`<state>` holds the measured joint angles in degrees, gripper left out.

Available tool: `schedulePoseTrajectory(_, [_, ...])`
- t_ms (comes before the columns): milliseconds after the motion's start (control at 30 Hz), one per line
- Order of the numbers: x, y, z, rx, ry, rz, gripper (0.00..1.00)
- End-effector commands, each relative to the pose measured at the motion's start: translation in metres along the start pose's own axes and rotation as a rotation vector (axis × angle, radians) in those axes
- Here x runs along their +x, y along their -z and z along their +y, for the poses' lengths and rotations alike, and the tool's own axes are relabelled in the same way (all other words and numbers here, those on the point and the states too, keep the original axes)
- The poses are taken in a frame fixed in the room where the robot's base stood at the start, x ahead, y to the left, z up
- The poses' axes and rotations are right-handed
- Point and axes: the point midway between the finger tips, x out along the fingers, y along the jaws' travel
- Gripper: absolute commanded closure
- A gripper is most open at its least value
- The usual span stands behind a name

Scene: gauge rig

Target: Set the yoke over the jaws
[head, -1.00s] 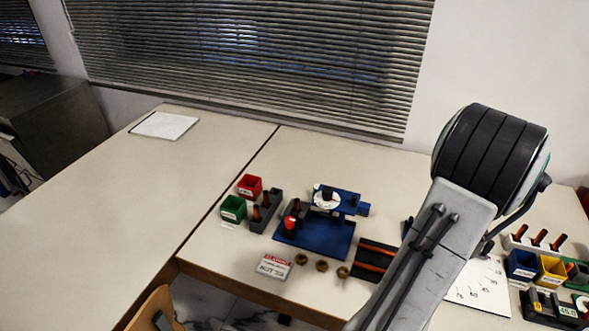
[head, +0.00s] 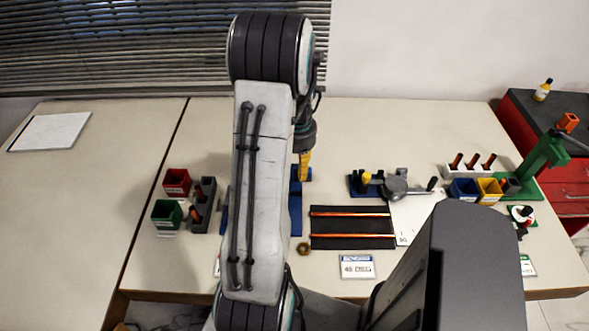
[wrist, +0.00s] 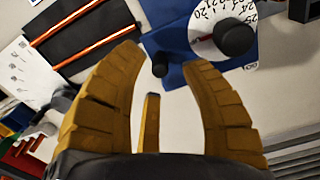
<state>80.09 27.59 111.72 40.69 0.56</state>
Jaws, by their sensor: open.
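My gripper (wrist: 164,58) is open and empty, its yellow fingers wide apart in the wrist view. In the head view its tip (head: 304,166) shows right of my arm, above the blue gauge fixture (head: 296,205), which my arm mostly hides. In the wrist view the fixture's blue plate (wrist: 176,72) and white dial with a black knob (wrist: 236,38) lie beyond the fingers. A small dark knob (wrist: 160,66) shows between the fingertips. I cannot tell which part is the yoke or the jaws.
A black mat (head: 352,226) with two orange rods lies right of the fixture. Behind it stands a grey cranked device (head: 396,183) beside a blue block. Red (head: 176,182) and green (head: 166,213) bins stand left. A green stand (head: 545,158) stands far right.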

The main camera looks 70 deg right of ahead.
Motion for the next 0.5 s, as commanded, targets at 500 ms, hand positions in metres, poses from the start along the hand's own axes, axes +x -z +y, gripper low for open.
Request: schedulePoseTrajectory(500, [0.035,0.000,0.000,0.000,0.000,0.000,0.59])
